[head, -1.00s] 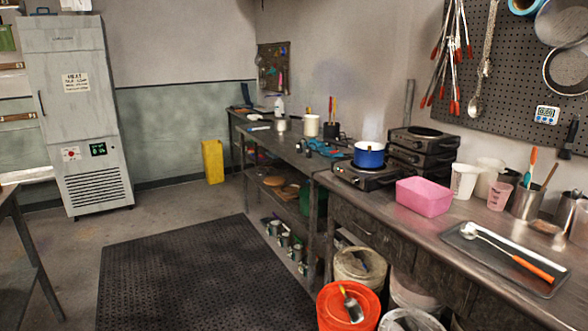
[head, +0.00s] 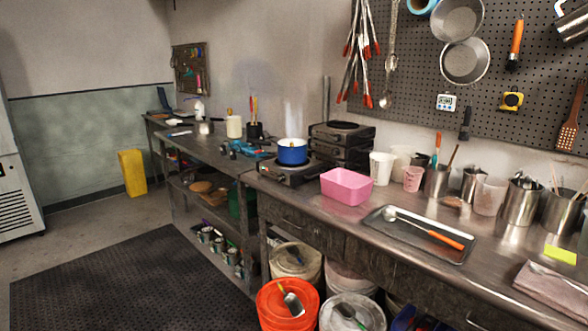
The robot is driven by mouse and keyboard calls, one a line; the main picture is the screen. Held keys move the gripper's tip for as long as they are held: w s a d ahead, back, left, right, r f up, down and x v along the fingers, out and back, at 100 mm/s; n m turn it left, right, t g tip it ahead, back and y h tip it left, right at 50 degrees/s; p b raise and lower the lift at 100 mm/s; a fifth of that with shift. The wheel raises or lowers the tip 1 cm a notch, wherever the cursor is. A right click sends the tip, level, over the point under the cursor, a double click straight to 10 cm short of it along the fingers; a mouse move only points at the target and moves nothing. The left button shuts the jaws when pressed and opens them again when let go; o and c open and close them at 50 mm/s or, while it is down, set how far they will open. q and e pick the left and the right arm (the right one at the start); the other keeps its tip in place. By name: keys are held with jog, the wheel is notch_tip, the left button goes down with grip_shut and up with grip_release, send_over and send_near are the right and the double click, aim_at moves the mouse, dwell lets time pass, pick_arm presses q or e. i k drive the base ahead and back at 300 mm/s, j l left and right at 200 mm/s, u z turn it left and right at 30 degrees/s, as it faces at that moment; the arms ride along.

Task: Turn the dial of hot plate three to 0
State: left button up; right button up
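A hot plate (head: 289,176) stands on the metal workbench near its middle, with a steaming blue pot (head: 292,152) on it. Behind it and a little to the right is a stack of hot plates (head: 342,143) with dark round tops. Dials are too small to read, and I cannot tell which unit is hot plate three. Neither of my grippers shows in the head view.
The workbench (head: 340,218) runs along the right wall. A pink tub (head: 346,186) and a tray (head: 420,236) with an orange-handled ladle lie right of the hot plate. An orange bucket (head: 287,304) and other buckets stand below. The black floor mat (head: 130,280) is clear.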

aim_at(281, 178)
jog(key=i+j+z, duration=0.2)
jog(key=i, duration=0.3)
jog(key=i+j+z, duration=0.2)
jog(key=i+j, duration=0.3)
